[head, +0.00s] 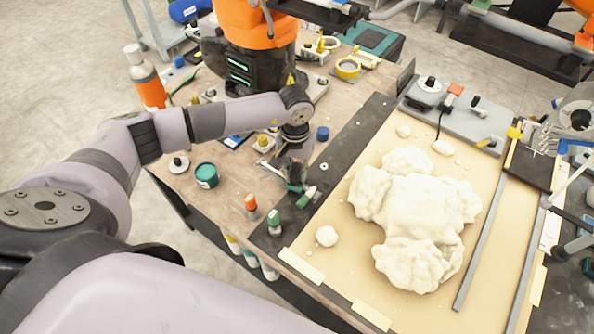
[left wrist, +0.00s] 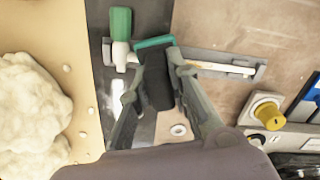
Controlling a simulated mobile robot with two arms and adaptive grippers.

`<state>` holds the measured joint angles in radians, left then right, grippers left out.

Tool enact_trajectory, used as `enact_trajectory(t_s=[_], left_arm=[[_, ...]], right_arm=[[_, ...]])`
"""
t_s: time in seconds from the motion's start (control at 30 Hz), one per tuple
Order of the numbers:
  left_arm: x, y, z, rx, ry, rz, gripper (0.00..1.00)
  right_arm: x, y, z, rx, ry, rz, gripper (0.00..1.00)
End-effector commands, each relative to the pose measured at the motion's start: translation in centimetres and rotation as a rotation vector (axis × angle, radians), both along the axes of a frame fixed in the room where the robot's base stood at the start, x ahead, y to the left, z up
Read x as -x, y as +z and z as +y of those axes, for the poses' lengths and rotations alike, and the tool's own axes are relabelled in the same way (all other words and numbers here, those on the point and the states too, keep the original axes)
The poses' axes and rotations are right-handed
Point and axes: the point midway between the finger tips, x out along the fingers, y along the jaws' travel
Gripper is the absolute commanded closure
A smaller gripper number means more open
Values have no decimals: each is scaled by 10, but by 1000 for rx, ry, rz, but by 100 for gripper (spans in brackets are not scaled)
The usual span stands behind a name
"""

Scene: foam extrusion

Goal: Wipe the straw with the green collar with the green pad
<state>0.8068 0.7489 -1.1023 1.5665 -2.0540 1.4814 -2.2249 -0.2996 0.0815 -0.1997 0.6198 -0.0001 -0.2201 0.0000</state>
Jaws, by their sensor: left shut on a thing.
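My left gripper (head: 294,180) points down over the dark strip on the workbench. In the left wrist view its fingers (left wrist: 158,85) are shut on a dark block with a green edge, which I take as the green pad (left wrist: 155,42). A green collar (left wrist: 120,22) with a white fitting lies just left of the pad; it also shows in the head view (head: 307,197). A pale thin straw (left wrist: 218,68) lies in a grey holder right of the pad. The block hides the stretch between them, so I cannot tell whether pad and straw touch.
A large cream foam mass (head: 415,215) covers the tan board to the right. An orange-capped bottle (head: 250,203) and a green-capped one (head: 273,220) stand near the front edge. A green tub (head: 206,175) stands left. An orange machine (head: 255,30) is behind.

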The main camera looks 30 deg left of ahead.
Motion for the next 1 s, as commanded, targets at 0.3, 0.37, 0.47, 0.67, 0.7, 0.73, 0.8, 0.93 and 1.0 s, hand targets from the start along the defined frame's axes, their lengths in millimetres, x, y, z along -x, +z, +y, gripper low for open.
enact_trajectory(t_s=[0.3,0.37,0.47,0.67,0.7,0.73,0.8,0.93,1.0], left_arm=[[-4,-3,22,-1,1,-1,100],[-3,-2,24,-1,1,-1,100],[-4,-3,27,-2,1,-1,100],[-6,-5,42,-3,2,1,100],[-6,-4,45,-2,2,0,100],[-6,-4,46,-2,2,0,100],[-7,-3,49,-2,2,0,100],[-7,-4,53,-3,2,1,100],[-8,-4,57,-3,2,1,100]], right_arm=[[0,-13,-1,1,-1,0,60],[0,-13,0,1,-1,0,60],[0,-15,0,1,-1,0,60],[0,-23,0,0,-1,0,60],[0,-24,0,0,-1,0,60],[0,-25,0,0,-1,0,60],[0,-25,0,0,-1,0,60],[0,-27,0,0,0,0,60],[0,-30,1,-1,0,0,60]])
